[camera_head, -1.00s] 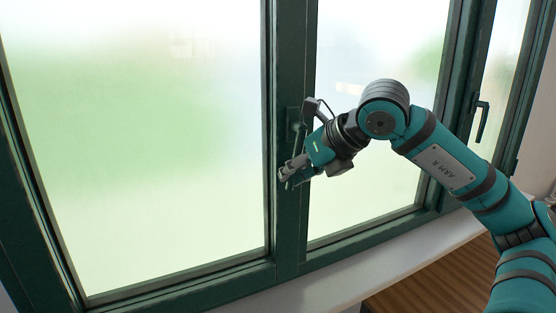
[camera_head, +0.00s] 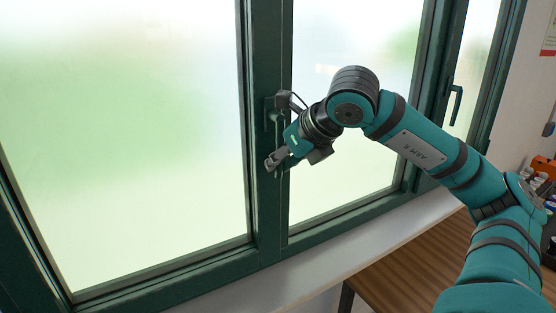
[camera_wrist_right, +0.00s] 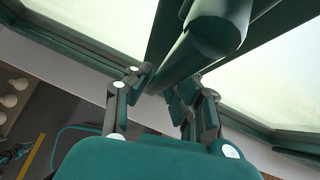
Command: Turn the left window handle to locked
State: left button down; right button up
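The left window handle (camera_head: 275,119) is dark green on a plate on the upright between the two large panes. Its hub shows in the head view, and its lever points down, partly hidden by my right gripper. In the right wrist view the handle (camera_wrist_right: 214,34) shows as a thick round hub with the lever running down and left between the fingers. My right gripper (camera_head: 273,163) is at the lower part of the lever. Its fingertips (camera_wrist_right: 160,86) are close together, one on each side of the lever, and look shut on it. My left gripper is out of view.
A second handle (camera_head: 456,104) hangs down on the right window frame. A white sill (camera_head: 300,283) runs below the windows, with a wooden table (camera_head: 400,284) in front. Small items, some orange (camera_head: 543,166), stand at the far right.

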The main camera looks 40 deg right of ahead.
jog(key=o, duration=0.3)
jog(key=shift+d, duration=0.2)
jog(key=shift+o, duration=0.2)
jog(key=shift+a, duration=0.1)
jog(key=shift+s+r, duration=0.25)
jog(key=shift+r, duration=0.05)
jog(key=v, duration=1.1)
jog(key=shift+s, duration=0.2)
jog(key=shift+w, duration=0.1)
